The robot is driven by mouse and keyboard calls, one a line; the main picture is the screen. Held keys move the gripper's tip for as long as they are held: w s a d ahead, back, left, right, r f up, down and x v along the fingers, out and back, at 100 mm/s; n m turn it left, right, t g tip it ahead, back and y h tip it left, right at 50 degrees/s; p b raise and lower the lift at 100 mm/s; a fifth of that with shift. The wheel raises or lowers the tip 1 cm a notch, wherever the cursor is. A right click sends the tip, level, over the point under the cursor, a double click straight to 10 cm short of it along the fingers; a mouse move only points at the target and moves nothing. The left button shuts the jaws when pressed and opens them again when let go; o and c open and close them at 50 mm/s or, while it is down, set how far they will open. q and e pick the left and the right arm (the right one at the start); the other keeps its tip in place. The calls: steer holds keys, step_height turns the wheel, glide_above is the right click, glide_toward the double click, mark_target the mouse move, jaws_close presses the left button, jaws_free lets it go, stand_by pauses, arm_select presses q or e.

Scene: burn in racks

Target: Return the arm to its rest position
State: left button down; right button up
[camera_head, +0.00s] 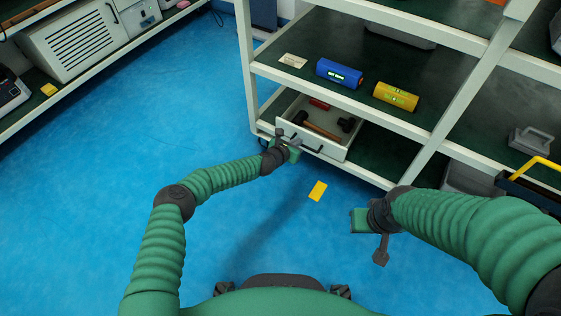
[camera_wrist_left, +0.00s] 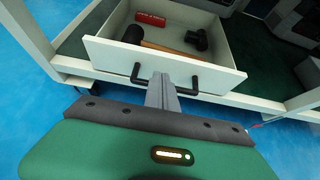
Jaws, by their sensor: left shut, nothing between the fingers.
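My left arm reaches out from the lower left in the head view. Its gripper (camera_head: 279,134) is at the front of a pulled-out white drawer (camera_head: 334,150). In the left wrist view the left gripper's fingers (camera_wrist_left: 162,90) are shut together and empty, overlapping the middle of the drawer's dark handle (camera_wrist_left: 203,89). I cannot tell whether they touch it. My right arm comes in from the right, with its gripper (camera_head: 381,252) pointing down over the floor; I cannot tell whether its fingers are apart.
The drawer holds a wooden-handled hammer (camera_head: 318,127), a dark object (camera_head: 346,125) and a red object (camera_head: 319,104). A yellow card (camera_head: 318,190) lies on the open blue floor.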

arm_select(q)
steer(key=s+r+m+g+h+p, duration=0.1)
steer(key=s+r+m+g+p, duration=0.3)
steer(key=s+m, duration=0.5)
steer(key=s+r+m+g+p, duration=0.2)
steer(key=s+r+m, duration=0.3)
steer(key=s+m, duration=0.5)
steer(key=s+a+r+m+g+y, duration=0.1)
steer(key=s+a+r+m+y, duration=0.35)
steer(key=s+a+r, duration=0.5)
steer(key=s+a+r+m+g+y, duration=0.1)
steer(key=s+a+r+m+y, duration=0.2)
steer(key=s+a+r+m, duration=0.65)
steer(key=a+r+n+p, duration=0.1)
steer(key=a+r+p, duration=0.1)
steer(key=r+p, duration=1.5)
steer(key=s+a+r+n+p, duration=0.1)
steer(key=a+r+n+p, duration=0.1)
steer(key=r+p, duration=1.6)
steer(key=a+p, duration=0.1)
steer(key=p, duration=0.2)
steer(key=shift+s+r+p, duration=0.25)
steer(key=shift+s+p, duration=0.05)
steer(key=shift+p, duration=0.05)
steer(key=shift+h, duration=0.25)
